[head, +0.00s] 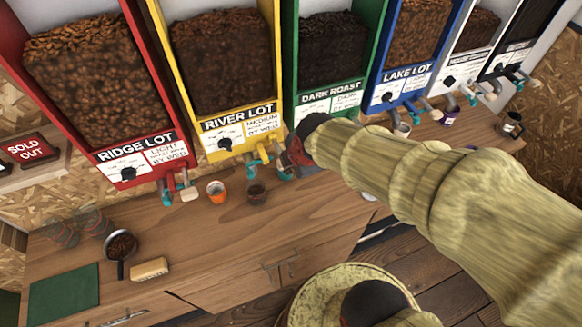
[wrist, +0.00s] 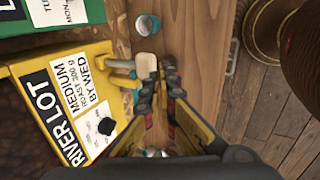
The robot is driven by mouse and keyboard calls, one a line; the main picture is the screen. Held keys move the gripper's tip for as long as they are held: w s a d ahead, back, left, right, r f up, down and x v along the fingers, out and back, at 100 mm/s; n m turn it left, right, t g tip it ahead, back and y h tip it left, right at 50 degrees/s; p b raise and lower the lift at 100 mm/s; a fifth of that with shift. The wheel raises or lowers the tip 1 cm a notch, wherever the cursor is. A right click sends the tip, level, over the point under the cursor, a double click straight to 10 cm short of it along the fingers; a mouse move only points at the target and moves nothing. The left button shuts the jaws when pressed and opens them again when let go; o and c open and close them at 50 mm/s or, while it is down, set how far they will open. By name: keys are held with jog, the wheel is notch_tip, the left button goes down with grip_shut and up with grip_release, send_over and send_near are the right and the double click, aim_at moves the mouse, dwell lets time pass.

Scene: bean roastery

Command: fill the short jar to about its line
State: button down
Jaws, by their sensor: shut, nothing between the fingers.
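A small clear jar (head: 256,193) with dark contents stands on the counter below the yellow River Lot bin (head: 222,60). I cannot tell whether it is the short jar, and no fill line is readable. My gripper (head: 297,155) is shut and empty, just right of the River Lot outlet, its tips partly hidden by my arm in the head view. In the wrist view its closed fingers (wrist: 160,78) are beside a tan paddle (wrist: 146,66) at the River Lot outlet; I cannot tell whether they touch it. The River Lot label (wrist: 72,105) reads medium.
Two clear glasses (head: 62,235), a pan of beans (head: 121,246), a wooden block (head: 150,269) and a green mat (head: 64,296) are at left. Other bins with outlets line the wall. The front middle counter is clear.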

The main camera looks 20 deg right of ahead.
jog(key=v, duration=0.5)
jog(key=shift+s+r, duration=0.2)
jog(key=shift+s, duration=0.25)
dwell(0.4)
jog(key=s+f+m+b, duration=0.6)
jog(key=s+m+b, duration=0.3)
jog(key=m+b, duration=0.5)
jog(key=m, duration=0.4)
jog(key=shift+s+d+f, duration=0.2)
jog(key=shift+d, duration=0.2)
